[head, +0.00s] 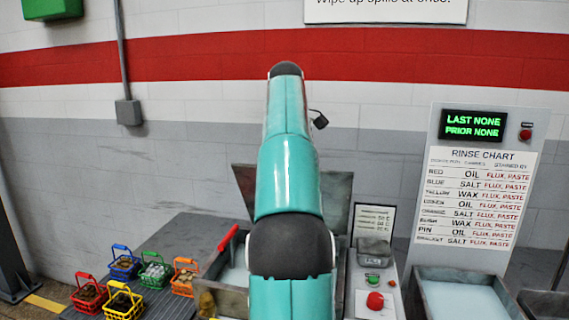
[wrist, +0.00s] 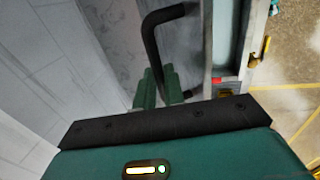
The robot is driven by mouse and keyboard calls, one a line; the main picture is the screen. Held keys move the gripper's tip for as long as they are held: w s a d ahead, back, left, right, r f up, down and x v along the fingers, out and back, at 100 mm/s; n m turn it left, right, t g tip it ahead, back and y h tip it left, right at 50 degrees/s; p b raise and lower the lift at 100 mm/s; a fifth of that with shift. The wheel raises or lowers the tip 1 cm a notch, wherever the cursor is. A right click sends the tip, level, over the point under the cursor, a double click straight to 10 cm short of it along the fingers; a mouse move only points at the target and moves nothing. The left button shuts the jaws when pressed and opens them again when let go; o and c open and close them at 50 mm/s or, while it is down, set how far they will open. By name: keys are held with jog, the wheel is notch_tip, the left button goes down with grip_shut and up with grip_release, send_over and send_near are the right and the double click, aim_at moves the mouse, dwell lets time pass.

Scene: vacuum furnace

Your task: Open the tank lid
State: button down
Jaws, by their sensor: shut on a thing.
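The tank (head: 209,290) holds pale liquid, and my arm covers much of it in the head view. Its grey lid (head: 338,196) stands steeply raised at the back of the tank, partly behind my arm. In the wrist view the lid's black bent bar handle (wrist: 152,35) runs down between the green fingers of my gripper (wrist: 158,88). My gripper is shut on this handle. The head view hides my gripper behind my arm.
Several coloured baskets (head: 123,264) stand on a dark bench at left. A red-handled item (head: 228,238) lies at the tank's left edge. A control panel with a red button (head: 375,301) is right of the tank. A second basin (head: 460,296) and a rinse chart (head: 475,195) are at right.

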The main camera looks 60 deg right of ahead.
dwell(0.4)
jog(key=c, duration=1.5)
grip_release()
jog(key=shift+a, duration=0.1)
